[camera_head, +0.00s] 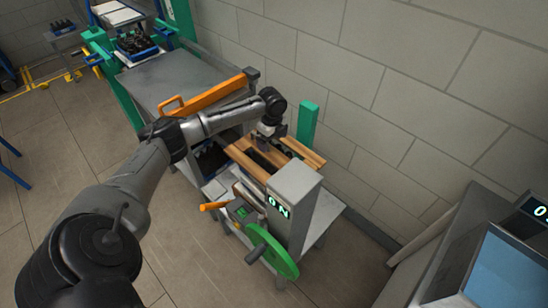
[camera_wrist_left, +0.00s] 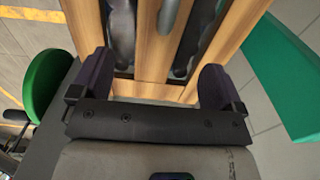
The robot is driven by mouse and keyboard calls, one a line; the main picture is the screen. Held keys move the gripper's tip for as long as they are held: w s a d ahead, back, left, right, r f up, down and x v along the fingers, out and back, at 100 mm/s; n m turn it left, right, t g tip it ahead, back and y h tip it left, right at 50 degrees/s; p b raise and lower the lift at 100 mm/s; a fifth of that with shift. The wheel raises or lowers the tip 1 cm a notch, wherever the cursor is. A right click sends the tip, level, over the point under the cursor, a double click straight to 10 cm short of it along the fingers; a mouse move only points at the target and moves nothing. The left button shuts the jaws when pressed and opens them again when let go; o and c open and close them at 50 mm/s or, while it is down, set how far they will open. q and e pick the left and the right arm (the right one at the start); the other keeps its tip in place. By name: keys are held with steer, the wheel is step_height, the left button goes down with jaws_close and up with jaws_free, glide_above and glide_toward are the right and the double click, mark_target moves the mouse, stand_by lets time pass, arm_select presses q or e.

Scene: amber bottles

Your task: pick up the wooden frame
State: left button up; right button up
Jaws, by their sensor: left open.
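The wooden frame (camera_head: 303,152) rests on the machine beside the wall, its pale slats parallel with dark gaps between them. In the left wrist view the wooden frame (camera_wrist_left: 155,45) fills the top middle, with dark bottle-like shapes in its gaps. My left gripper (camera_head: 268,136) is over the frame, partly hidden by its own wrist. In the left wrist view my left gripper (camera_wrist_left: 155,82) is open, its two dark fingers apart on either side of the frame's near end. I cannot tell whether they touch the wood. My right gripper is not in view.
A green post (camera_head: 307,122) stands close behind the frame. A grey box with a lit display (camera_head: 294,200) and a green wheel (camera_head: 272,252) are at the near side. An orange bar (camera_head: 205,95) crosses the grey table (camera_head: 190,75). The block wall is close on the right.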

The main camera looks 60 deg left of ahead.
mark_target(273, 155)
arm_select(q)
steer(key=shift+d+f+b, duration=0.2)
steer(key=shift+f+b, duration=0.2)
steer(key=shift+f, duration=3.35)
steer(key=shift+r, duration=0.1)
steer(key=c, duration=1.3)
